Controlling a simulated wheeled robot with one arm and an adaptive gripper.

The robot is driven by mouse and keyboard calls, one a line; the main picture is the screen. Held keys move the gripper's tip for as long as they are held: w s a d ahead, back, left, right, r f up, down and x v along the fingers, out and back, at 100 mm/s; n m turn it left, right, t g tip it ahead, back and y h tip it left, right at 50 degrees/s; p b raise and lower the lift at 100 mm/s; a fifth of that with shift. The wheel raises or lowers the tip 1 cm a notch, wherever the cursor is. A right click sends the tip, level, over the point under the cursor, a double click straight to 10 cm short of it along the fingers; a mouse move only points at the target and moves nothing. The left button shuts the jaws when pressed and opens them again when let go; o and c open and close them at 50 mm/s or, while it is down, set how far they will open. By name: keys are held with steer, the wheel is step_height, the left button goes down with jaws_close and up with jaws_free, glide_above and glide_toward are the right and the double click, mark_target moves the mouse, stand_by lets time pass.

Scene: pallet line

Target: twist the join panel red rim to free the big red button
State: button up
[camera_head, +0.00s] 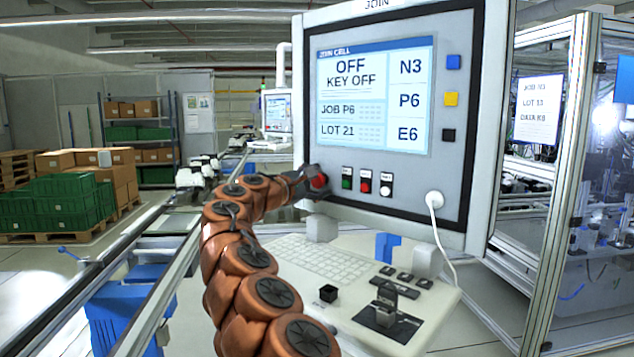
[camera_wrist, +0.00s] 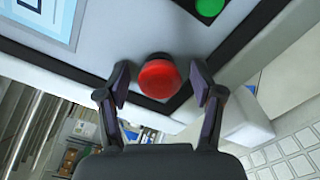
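The join panel (camera_head: 467,30) fills the upper middle of the head view, with its screen reading "OFF KEY OFF". The big red button (camera_head: 320,181) is at the panel's lower left corner, partly hidden by my gripper (camera_head: 307,183). In the wrist view the button (camera_wrist: 157,76) is a round red dome with a red rim, facing me. My gripper (camera_wrist: 159,72) is open, with one dark finger on each side of the button. Small gaps show between the fingers and the rim.
Small green, red and white buttons (camera_head: 366,184) sit right of the big button. A white plug and cable (camera_head: 434,199) hang at the panel's lower right. Below is a desk with a keyboard (camera_head: 318,258), a key box (camera_head: 388,315) and a blue bracket (camera_head: 387,247).

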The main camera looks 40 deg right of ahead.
steer(key=c, duration=1.1)
steer(key=shift+w+f+m+b, duration=0.1)
steer(key=shift+f+m+b, duration=0.05)
steer(key=shift+m+b, duration=0.7)
steer(key=shift+f+m+b, duration=0.15)
steer(key=shift+m+b, duration=0.45)
steer(key=shift+m, duration=0.35)
steer(key=shift+r+m+b, duration=0.15)
steer(key=shift+m+b, duration=1.2)
steer(key=shift+m, duration=0.25)
steer(key=shift+r, duration=0.1)
steer(key=o, duration=1.2)
